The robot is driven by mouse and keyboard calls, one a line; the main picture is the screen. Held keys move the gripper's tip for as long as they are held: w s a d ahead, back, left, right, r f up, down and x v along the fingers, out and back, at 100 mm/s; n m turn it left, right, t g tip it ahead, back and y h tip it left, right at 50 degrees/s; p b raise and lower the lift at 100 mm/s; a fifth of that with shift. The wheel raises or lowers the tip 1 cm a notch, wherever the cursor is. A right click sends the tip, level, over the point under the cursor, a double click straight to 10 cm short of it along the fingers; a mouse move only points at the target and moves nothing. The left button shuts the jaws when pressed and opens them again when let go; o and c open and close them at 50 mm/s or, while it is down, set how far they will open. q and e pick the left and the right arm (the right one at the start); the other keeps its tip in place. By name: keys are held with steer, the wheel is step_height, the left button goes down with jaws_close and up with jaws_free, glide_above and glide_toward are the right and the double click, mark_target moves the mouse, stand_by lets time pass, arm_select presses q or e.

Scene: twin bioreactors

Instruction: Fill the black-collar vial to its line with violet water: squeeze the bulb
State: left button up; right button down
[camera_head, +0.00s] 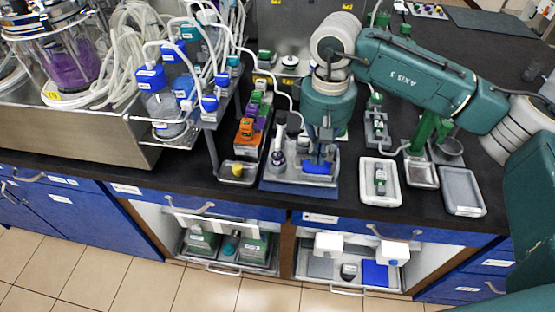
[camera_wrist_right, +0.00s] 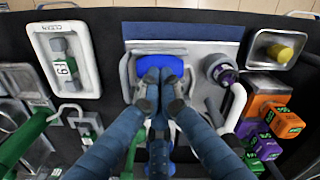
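My right gripper (camera_head: 318,163) points down over a blue-grey tray (camera_head: 300,187) on the bench. In the right wrist view its two fingers (camera_wrist_right: 160,84) are close together over a bright blue piece (camera_wrist_right: 158,63) in a grey holder. The blue piece also shows under the gripper in the head view (camera_head: 317,169). Whether the fingertips grip anything is hidden. A round grey container with a dark and violet part (camera_wrist_right: 222,70) stands beside the fingers. I cannot make out the black-collar vial, its line or the bulb for certain. My left gripper is not in view.
A white tray with a green-and-grey device (camera_head: 380,180) and a grey tray (camera_head: 462,190) lie to the right. A small metal tray with a yellow piece (camera_head: 238,170) and orange, violet and green blocks (camera_head: 249,130) are to the left. Tubing and bottles crowd the left rack.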

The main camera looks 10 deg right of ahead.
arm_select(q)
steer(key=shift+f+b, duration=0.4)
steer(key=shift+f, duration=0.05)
arm_select(e)
steer(key=shift+f, duration=0.45)
stand_by(0.3)
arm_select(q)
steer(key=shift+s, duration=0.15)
arm_select(e)
steer(key=shift+f, duration=0.1)
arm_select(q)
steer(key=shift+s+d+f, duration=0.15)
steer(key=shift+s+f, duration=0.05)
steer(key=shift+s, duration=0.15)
arm_select(e)
steer(key=shift+f, duration=0.1)
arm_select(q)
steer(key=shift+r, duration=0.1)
arm_select(e)
steer(key=shift+r, duration=0.2)
steer(key=shift+r+p, duration=0.45)
steer(key=shift+r, duration=0.9)
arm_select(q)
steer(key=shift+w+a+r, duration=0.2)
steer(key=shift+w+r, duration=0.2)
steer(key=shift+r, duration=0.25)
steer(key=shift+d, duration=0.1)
